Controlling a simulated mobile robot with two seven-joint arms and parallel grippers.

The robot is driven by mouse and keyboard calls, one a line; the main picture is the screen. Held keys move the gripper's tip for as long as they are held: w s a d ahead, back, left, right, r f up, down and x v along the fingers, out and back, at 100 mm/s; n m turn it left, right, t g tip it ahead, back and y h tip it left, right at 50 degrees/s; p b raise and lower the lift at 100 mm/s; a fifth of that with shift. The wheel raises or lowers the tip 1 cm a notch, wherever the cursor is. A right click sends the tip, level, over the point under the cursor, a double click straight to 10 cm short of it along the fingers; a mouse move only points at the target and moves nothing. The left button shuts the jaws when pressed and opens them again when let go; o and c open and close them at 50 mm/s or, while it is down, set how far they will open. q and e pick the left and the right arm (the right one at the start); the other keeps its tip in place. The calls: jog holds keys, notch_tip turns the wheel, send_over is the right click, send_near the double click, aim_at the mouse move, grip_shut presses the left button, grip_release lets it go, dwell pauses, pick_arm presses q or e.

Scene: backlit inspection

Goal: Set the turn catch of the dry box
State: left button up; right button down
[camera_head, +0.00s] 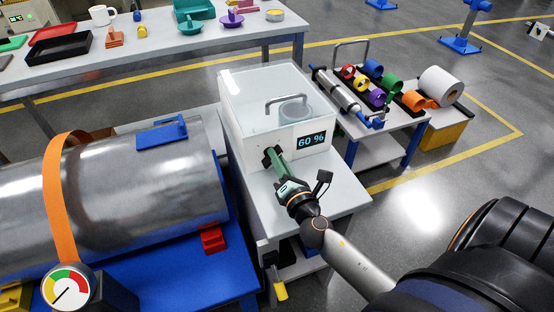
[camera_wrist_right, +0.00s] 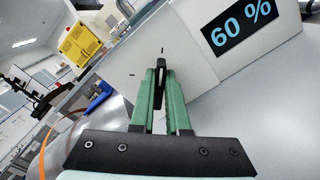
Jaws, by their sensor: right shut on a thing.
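The dry box (camera_head: 235,115) is a white box with a clear upper part and lid on a grey-white table. Its front carries a display reading 60 % (camera_head: 311,141), which also shows in the right wrist view (camera_wrist_right: 240,25). My right gripper (camera_head: 272,157) is at the box front, left of the display. In the right wrist view its green fingers (camera_wrist_right: 161,80) are shut on the black turn catch (camera_wrist_right: 161,74). Two small dark marks show on the white front around the catch. The fingers hide part of the catch. My left gripper is not in view.
A large metal cylinder (camera_head: 110,190) with an orange strap lies on a blue stand at left. A red block (camera_head: 213,240) sits near its right end. A side table (camera_head: 388,128) with coloured rolls stands right of the box. Open floor (camera_head: 430,200) lies further right.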

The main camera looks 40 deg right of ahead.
dwell(0.5)
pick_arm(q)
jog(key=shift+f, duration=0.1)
pick_arm(e)
jog(key=c, duration=0.9)
grip_release()
jog(key=b+v, duration=0.3)
jog(key=v, duration=0.7)
jog(key=shift+s+f, duration=0.15)
jog(key=shift+s, duration=0.1)
jog(key=shift+b+v, duration=0.35)
jog(key=shift+v, duration=0.7)
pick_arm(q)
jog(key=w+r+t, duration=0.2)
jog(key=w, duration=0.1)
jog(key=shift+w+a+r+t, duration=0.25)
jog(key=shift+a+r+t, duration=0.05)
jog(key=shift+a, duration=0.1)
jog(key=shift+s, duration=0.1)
